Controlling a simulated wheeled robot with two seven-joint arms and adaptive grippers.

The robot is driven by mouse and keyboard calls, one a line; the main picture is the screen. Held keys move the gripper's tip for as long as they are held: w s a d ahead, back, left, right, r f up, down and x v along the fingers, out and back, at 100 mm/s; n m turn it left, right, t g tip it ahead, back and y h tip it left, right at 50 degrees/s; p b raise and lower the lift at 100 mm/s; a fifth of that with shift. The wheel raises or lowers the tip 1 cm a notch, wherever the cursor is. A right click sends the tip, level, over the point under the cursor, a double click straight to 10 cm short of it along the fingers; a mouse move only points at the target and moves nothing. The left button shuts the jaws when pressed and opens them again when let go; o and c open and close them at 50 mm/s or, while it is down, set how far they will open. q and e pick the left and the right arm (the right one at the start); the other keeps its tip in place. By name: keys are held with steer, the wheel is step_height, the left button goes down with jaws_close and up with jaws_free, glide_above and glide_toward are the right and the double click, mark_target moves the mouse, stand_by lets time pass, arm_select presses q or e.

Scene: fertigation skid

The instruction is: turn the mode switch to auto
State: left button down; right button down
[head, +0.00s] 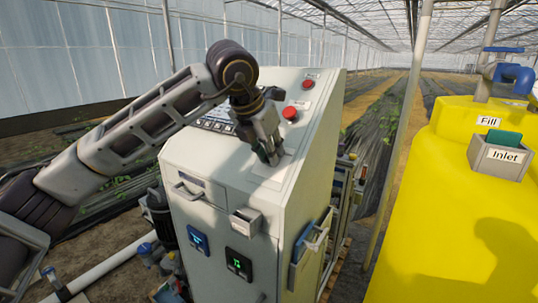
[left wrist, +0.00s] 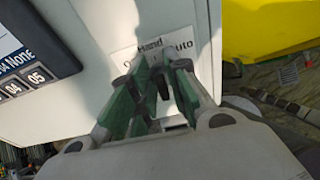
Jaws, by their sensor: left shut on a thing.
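The mode switch (left wrist: 163,86) shows in the left wrist view as a small dark knob between my fingers. My left gripper (head: 270,157) reaches down to the sloped top of the pale control cabinet (head: 215,160). In the left wrist view its green-padded fingers (left wrist: 162,72) are shut on the mode switch, one on each side. The fingers hide much of the knob, so I cannot tell which way it points. My right gripper is not in view.
Two red buttons (head: 290,113) sit on the panel just beyond my gripper. A keypad display (left wrist: 25,65) lies left of the switch. A small open box (head: 246,221) and two digital displays (head: 239,264) are on the cabinet front. A yellow tank (head: 450,220) stands to the right.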

arm_select(q)
steer(key=m+b, duration=0.1)
steer(key=m, duration=0.2)
steer(key=shift+s+d, duration=0.1)
steer(key=shift+d, duration=0.05)
steer(key=m+b, duration=0.1)
steer(key=m, duration=0.2)
steer(key=shift+s+d+f+t+y, duration=0.1)
steer(key=shift+s+t+y, duration=0.05)
steer(key=shift+t+y, duration=0.25)
steer(key=shift+s+m+t+b, duration=0.1)
steer(key=shift+m+t+b, duration=0.25)
steer(key=shift+m, duration=0.75)
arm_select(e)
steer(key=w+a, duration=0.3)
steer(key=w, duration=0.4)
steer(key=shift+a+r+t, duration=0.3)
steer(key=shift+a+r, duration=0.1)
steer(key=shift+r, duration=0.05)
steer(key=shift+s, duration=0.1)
arm_select(q)
steer(key=c, duration=1.6)
jaws_free()
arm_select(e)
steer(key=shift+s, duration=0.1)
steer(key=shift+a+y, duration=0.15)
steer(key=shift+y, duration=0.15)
arm_select(q)
steer(key=shift+s, duration=0.1)
